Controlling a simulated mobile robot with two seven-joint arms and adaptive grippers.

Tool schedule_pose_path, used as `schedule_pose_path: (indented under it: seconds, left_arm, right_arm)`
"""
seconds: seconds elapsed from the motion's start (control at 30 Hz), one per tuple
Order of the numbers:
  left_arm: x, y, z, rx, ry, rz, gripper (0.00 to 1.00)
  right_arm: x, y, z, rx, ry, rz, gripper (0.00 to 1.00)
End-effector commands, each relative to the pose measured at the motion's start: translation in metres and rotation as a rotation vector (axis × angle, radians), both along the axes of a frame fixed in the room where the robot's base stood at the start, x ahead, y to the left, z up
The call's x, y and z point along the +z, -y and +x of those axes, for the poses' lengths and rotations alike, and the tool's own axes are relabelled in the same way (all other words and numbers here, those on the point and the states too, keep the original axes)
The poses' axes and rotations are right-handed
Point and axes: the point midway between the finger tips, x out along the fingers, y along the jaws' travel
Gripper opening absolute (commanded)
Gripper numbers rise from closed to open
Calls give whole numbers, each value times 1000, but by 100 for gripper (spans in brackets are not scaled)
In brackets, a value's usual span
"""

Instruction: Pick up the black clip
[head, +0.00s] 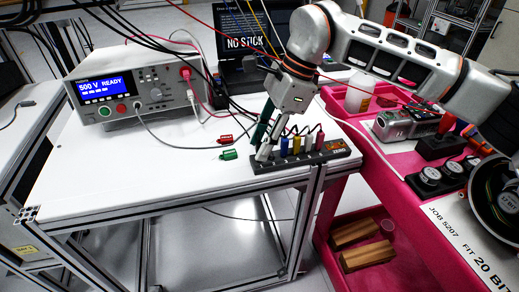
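My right gripper (265,146) reaches down from the upper right to the left end of a black rack (318,157) at the table's front right edge. Its fingers overlap that end of the rack, and the gap between them is too small to judge. A dark green piece (260,127) shows beside the fingers; I cannot tell what it is. Blue, yellow, pale and red clips stand upright in the rack, right of the gripper. I cannot make out a black clip; the gripper hides part of the rack. My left gripper is not in view.
A red clip (225,139) and a green clip (229,155) lie on the white table (130,185), left of the rack. A tester (133,85) with cables stands behind left, a laptop (245,42) at the back. A pink cart (405,182) with parts adjoins right. The table's front left is clear.

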Motion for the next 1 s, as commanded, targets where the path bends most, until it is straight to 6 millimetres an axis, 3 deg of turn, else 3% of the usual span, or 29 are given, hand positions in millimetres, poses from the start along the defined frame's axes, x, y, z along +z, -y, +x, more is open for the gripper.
schedule_pose_path:
  seconds: [0.07, 0.3, 0.4, 0.43, 0.8, 1.0]
  left_arm:
    - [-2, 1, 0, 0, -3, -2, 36]
    - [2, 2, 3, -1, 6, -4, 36]
    - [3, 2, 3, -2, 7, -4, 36]
    - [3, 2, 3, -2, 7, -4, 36]
    - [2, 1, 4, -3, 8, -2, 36]
    - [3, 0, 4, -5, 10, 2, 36]
  right_arm:
    - [-10, -4, -1, 1, -2, 1, 31]
    - [-9, -5, -1, 0, 3, 2, 31]
    - [-9, -5, -1, 0, 2, 2, 5]
    - [-9, -5, -1, 0, 2, 2, 0]
    - [-9, -5, -1, -1, 2, 1, 0]
    - [4, -4, 0, -2, 4, 1, 0]
